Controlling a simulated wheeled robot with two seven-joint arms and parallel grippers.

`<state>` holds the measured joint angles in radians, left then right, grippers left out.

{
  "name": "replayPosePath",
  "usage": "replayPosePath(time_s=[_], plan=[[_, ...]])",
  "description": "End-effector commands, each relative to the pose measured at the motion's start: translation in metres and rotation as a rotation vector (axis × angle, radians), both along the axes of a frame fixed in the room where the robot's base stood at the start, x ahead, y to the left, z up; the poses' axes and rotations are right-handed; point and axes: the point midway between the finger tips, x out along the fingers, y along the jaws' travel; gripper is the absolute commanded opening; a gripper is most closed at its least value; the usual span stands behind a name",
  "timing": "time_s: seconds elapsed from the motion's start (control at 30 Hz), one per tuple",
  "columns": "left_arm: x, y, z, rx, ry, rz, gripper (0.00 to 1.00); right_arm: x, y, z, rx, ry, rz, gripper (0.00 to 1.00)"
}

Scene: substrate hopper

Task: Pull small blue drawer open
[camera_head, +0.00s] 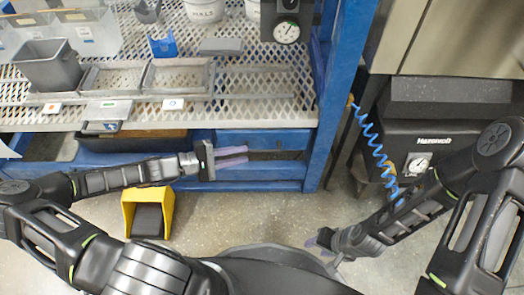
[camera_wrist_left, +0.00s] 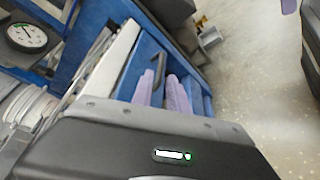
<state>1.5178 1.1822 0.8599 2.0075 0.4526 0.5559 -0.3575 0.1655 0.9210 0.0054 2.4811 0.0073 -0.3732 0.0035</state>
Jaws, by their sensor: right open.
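The small blue drawer (camera_head: 265,139) is set under the mesh-topped bench, right of centre in the head view. Its blue front (camera_wrist_left: 141,62) also shows in the left wrist view, with a dark bar handle (camera_wrist_left: 159,72). My left gripper (camera_head: 246,155) reaches in front of the drawer, its two purple fingers apart. In the left wrist view the fingers (camera_wrist_left: 166,84) are to either side of the handle's line; whether they touch it I cannot tell. My right gripper (camera_head: 318,241) is open, low over the floor, well away from the drawer.
The blue bench post (camera_head: 335,90) stands right of the drawer. Grey trays (camera_head: 180,76) lie on the mesh bench. A coiled blue hose (camera_head: 375,150) hangs beside a dark machine (camera_head: 440,150).

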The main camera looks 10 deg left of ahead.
Motion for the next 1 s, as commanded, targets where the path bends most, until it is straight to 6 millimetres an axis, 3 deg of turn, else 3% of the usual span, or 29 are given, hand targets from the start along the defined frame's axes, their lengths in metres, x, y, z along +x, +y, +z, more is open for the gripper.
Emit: replayPosePath(time_s=[0.5,0.87,1.0], plan=[[0.036,-0.056,-0.016,-0.002,0.0,-0.004,0.2,0.004,0.0,-0.027,-0.002,-0.012,-0.005,0.43],[0.041,-0.062,-0.017,0.0,0.001,-0.001,0.2,0.005,0.001,-0.028,-0.002,-0.014,-0.006,0.43],[0.04,-0.062,-0.017,0.0,0.001,-0.001,0.1,0.005,0.001,-0.028,-0.002,-0.014,-0.006,0.43]])
